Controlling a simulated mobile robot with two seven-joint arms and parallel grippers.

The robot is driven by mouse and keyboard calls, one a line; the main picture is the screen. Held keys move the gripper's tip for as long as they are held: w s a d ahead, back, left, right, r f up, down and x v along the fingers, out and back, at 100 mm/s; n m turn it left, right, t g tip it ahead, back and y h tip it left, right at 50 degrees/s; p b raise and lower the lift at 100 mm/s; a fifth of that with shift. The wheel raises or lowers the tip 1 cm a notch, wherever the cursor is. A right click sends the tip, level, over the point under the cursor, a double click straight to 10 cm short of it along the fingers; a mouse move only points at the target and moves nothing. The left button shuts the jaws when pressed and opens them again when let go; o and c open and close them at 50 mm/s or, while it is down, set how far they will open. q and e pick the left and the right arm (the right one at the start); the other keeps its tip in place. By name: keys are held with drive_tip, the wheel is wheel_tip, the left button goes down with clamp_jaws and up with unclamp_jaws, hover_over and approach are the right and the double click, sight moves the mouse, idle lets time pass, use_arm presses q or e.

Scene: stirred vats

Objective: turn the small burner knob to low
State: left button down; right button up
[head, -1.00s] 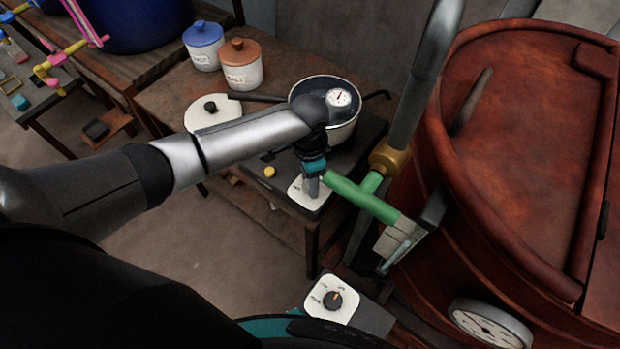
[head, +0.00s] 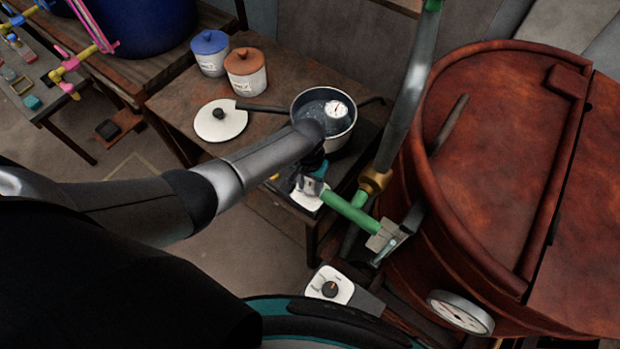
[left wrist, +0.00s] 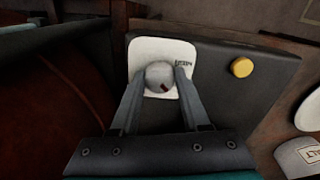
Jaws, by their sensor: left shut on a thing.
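The small burner knob (left wrist: 159,76) is a round grey knob with a dark red mark, on a white plate (left wrist: 143,50) at the end of the dark burner (left wrist: 225,85). My left gripper (left wrist: 159,84) is shut on the knob, one finger on each side. In the left wrist view the red mark points to the lower right. Lettering on the plate is partly visible but too small to read surely. In the head view my left gripper (head: 312,184) reaches down to the plate and hides the knob. My right gripper is not in view.
A lid (head: 221,127) and two jars, blue-lidded (head: 210,56) and brown-lidded (head: 246,76), are on the table. A green pipe (head: 350,212) and a large copper vat (head: 490,160) are at right.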

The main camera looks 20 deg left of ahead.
sight(308, 187)
use_arm(q)
drive_tip(key=shift+r+n+p, duration=0.1)
drive_tip(key=shift+n+p, duration=0.55)
drive_tip(key=shift+n, duration=0.65)
drive_tip(key=shift+w, duration=0.1)
drive_tip(key=shift+c, duration=1.9)
unclamp_jaws()
wheel_tip(308, 187, up, 15)
drive_tip(key=p, duration=0.6)
drive_tip(key=shift+a, duration=0.2)
